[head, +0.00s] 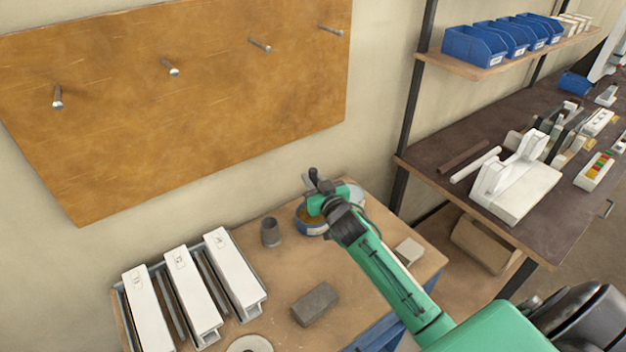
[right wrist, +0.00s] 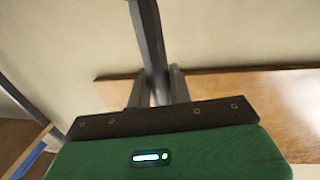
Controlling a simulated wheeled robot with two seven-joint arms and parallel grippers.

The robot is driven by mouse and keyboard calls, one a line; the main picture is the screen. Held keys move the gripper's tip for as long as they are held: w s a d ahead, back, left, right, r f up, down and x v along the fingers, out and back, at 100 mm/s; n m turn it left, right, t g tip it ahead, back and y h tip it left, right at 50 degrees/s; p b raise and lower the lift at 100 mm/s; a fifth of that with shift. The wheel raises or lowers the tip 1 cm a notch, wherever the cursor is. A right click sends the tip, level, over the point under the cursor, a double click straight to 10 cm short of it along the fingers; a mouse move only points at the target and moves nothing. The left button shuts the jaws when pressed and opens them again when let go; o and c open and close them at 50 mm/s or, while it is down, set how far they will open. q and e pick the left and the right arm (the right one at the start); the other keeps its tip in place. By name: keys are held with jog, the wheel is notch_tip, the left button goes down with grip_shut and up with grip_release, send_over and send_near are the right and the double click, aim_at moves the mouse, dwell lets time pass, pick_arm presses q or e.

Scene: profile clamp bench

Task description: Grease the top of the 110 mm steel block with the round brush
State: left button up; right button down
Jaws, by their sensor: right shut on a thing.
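A dark grey rectangular block (head: 315,303), likely the steel block, lies on the bench; I cannot read its length. A smaller, paler block (head: 408,251) lies further right, beside my right arm. A blue-rimmed tin (head: 308,226) with brown content stands at the back of the bench, partly hidden behind my right gripper (head: 318,187). That gripper is shut on a dark grey handle, likely the round brush (right wrist: 148,38); its bristles are not clearly visible. In the right wrist view the handle runs up between the fingers. My left gripper is not in view.
A dark cup (head: 270,232) stands left of the tin. Several white profiles (head: 236,273) sit in a rack at left. A pale ring (head: 249,344) lies at the front edge. A pegboard (head: 180,100) hangs behind. A dark side bench (head: 450,145) stands at right.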

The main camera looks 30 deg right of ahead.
aim_at(313, 171)
jog(key=shift+r+p, duration=2.45)
jog(key=shift+r, duration=0.6)
jog(key=shift+s+a+f, duration=0.1)
jog(key=shift+s+f, duration=0.05)
jog(key=s+a+f+b, duration=0.1)
jog(key=s+a, duration=0.4)
jog(key=s, duration=0.5)
jog(key=s+a+f+b, duration=0.1)
jog(key=s+a, duration=0.5)
jog(key=s, duration=0.5)
jog(key=shift+s+b, duration=0.25)
jog(key=shift+b, duration=0.05)
jog(key=shift+a, duration=0.1)
